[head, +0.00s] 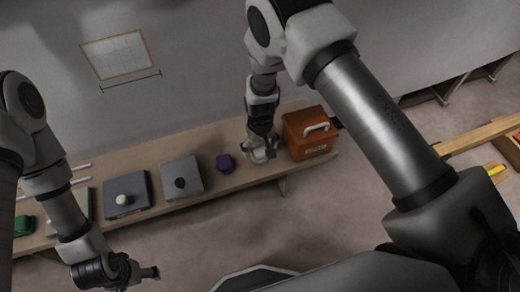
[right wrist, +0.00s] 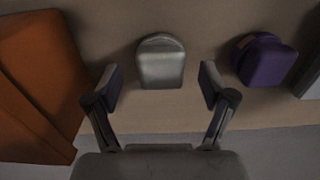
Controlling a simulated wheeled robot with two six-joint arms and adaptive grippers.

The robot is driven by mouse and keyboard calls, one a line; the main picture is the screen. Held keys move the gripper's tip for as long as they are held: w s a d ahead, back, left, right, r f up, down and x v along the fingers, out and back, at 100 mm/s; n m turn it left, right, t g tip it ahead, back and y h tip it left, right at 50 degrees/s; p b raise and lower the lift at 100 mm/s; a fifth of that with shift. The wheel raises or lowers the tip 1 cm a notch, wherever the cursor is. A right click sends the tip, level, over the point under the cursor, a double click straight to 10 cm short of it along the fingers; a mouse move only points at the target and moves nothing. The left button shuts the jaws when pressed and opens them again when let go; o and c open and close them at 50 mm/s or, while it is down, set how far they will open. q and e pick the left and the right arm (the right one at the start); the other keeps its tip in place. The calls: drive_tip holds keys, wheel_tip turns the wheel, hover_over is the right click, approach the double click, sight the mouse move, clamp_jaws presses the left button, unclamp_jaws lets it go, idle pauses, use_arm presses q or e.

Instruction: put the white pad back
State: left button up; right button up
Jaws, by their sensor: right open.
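The white pad (right wrist: 160,62), pale grey-white with a rounded far end, lies on the bench (right wrist: 205,118) in the right wrist view. My right gripper (right wrist: 158,85) is open, with one finger to each side of the pad and clear space between; nothing is held. In the head view my right gripper (head: 262,152) is low over the bench, between the purple pad and the orange box, and I cannot make out the white pad there. My left gripper (head: 148,272) is in front of the bench at the lower left; its fingers are too unclear to read.
An orange box (head: 308,142) with a white handle stands right of my right gripper. A purple pad (head: 224,163) lies left of it. Further left are a grey plate with a dark knob (head: 194,174), a plate with a white knob (head: 113,204) and a green object (head: 24,225).

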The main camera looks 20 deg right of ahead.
sight(260, 150)
wheel_tip(260, 150, up, 11)
drive_tip(key=shift+f, duration=0.2)
idle(0.3)
drive_tip(key=s+d+f+p, duration=0.1)
drive_tip(key=s+d+f, duration=0.2)
drive_tip(key=s, duration=0.6)
drive_tip(key=s+d+f, duration=0.3)
drive_tip(key=s+f, duration=0.1)
drive_tip(key=s, duration=0.6)
drive_tip(key=s+d+f+g+p, duration=0.1)
drive_tip(key=s+d+f, duration=0.2)
drive_tip(key=s, duration=0.7)
drive_tip(key=shift+d+f+m+p, duration=0.25)
drive_tip(key=shift+d+m+p, duration=0.05)
drive_tip(key=shift+d+p, duration=0.05)
